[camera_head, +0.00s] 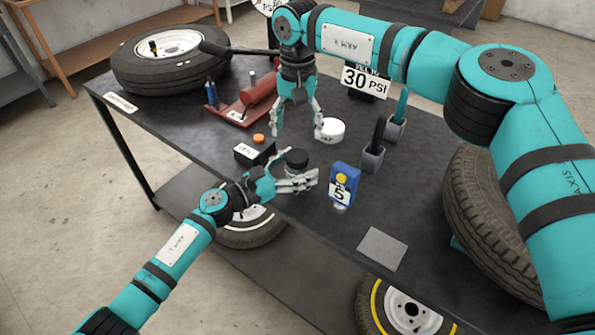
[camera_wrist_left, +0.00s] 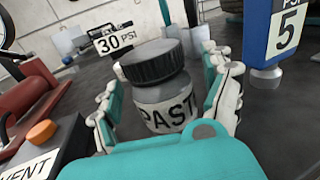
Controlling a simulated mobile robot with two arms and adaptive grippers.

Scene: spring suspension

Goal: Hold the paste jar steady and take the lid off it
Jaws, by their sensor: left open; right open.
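The paste jar (camera_wrist_left: 163,110) stands upright with a white body lettered "PAST" and a ribbed black lid (camera_wrist_left: 152,62) seated on top. In the head view the jar's black lid (camera_head: 296,157) shows above my left fingers, which hide much of the body. My left gripper (camera_head: 295,180) is open, with its fingers on either side of the jar body; I cannot tell whether they touch it. It also shows in the left wrist view (camera_wrist_left: 168,105). My right gripper (camera_head: 298,131) is open and empty, pointing down behind the jar.
A white round container (camera_head: 331,130) stands by the right gripper's fingertip. A black box (camera_head: 252,153) with an orange button is left of the jar. A blue gauge (camera_head: 343,182) reading 5 stands right. A red tool (camera_head: 246,103) and tyre (camera_head: 170,60) lie further back.

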